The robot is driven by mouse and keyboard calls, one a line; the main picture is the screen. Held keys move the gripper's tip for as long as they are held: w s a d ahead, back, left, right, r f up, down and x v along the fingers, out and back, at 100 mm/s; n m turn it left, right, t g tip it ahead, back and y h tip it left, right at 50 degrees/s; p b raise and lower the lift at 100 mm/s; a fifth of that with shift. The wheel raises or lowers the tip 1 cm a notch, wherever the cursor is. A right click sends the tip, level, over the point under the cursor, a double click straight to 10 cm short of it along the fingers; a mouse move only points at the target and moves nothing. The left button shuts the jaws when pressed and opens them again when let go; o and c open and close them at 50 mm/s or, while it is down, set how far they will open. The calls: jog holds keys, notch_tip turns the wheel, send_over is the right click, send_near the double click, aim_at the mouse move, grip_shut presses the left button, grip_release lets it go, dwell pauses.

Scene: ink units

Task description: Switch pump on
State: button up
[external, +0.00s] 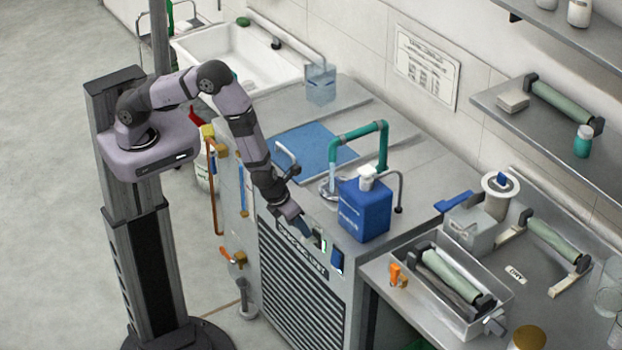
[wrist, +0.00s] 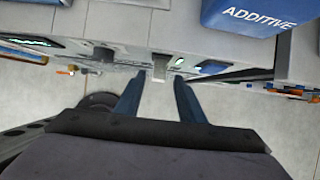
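My gripper (external: 304,230) reaches down to the upper front edge of the grey cabinet (external: 300,285). In the wrist view its two blue fingers (wrist: 159,82) are apart, with nothing held between them. A small grey switch or lever (wrist: 159,67) on the cabinet front lies just beyond the fingertips, between them in the picture; I cannot tell whether they touch it. In the external view the indicator (external: 323,245) and the blue part (external: 337,260) sit right of my gripper.
A blue additive jug (external: 363,212) stands on the cabinet top close to the right of my gripper. A tray with a roller (external: 455,277) is at right. Floor in front is open.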

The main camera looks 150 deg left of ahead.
jog(key=shift+p+v, duration=0.75)
jog(key=shift+v, duration=0.95)
jog(key=shift+a, duration=0.1)
jog(key=s+d+f+n+g+h, duration=0.15)
jog(key=s+d+n+g, duration=0.3)
jog(key=s+n, duration=0.65)
jog(key=s+d+r+n+g+h, duration=0.1)
jog(key=s+d+r+n+h, duration=0.15)
jog(key=d+n, duration=0.2)
jog(key=s+d+r+n+h, duration=0.1)
jog(key=s+d+r+n, duration=0.25)
jog(key=d, duration=0.25)
jog(key=w+d+r+t+b, duration=0.1)
jog(key=w+d+r, duration=0.1)
jog(key=d+r, duration=0.2)
jog(key=w+d+r+t+b, duration=0.1)
jog(key=w+d+r+t, duration=0.1)
jog(key=d, duration=0.5)
jog(key=w+d+r+m+t+b, duration=0.1)
jog(key=w+d+r+t, duration=0.1)
jog(key=d+r, duration=0.3)
jog(key=shift+w+d+r, duration=0.35)
jog(key=shift+w+d, duration=0.4)
